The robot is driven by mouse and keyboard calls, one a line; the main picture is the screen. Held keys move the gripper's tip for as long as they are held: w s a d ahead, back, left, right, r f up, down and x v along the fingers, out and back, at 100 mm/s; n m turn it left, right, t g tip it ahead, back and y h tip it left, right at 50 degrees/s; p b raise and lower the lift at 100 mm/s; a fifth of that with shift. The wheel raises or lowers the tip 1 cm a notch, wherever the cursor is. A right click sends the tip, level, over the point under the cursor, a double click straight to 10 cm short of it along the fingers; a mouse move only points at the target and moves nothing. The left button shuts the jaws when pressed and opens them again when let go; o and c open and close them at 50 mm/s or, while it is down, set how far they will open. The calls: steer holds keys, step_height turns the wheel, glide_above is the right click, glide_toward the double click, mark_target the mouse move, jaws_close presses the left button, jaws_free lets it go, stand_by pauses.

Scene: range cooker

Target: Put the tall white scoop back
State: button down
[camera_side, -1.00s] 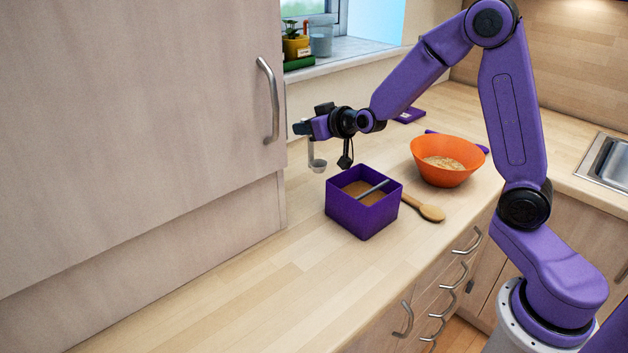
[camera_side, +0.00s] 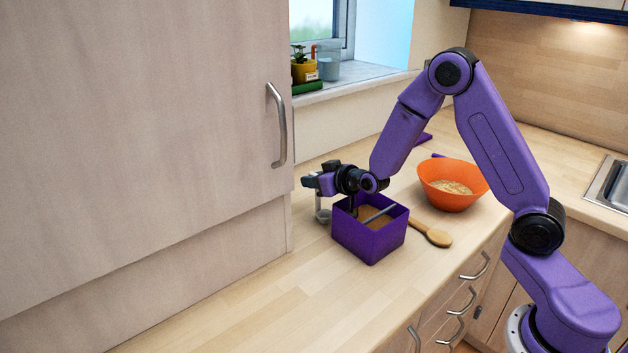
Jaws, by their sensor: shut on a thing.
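My gripper (camera_side: 311,182) is shut on the tall white scoop (camera_side: 323,214), which hangs below it with its small cup at the bottom. The scoop is upright, just left of the purple square box (camera_side: 369,241) and low over the worktop. I cannot tell whether its cup touches the worktop. The fingers are small in view and the top of the scoop's handle is hidden by them. The box holds brown contents, and a grey handle (camera_side: 380,213) sticks up across its rim.
An orange bowl (camera_side: 453,186) with pale flakes stands behind the box to the right. A wooden spoon (camera_side: 437,237) lies beside the box. A tall cabinet (camera_side: 140,120) closes off the left. The front worktop (camera_side: 250,295) is clear.

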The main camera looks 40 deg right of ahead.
steer(key=shift+f, duration=0.2)
steer(key=c, duration=1)
jaws_free()
step_height(320, 180, up, 8)
steer(key=s, duration=0.2)
steer(key=shift+s, duration=0.4)
steer(key=shift+r, duration=0.1)
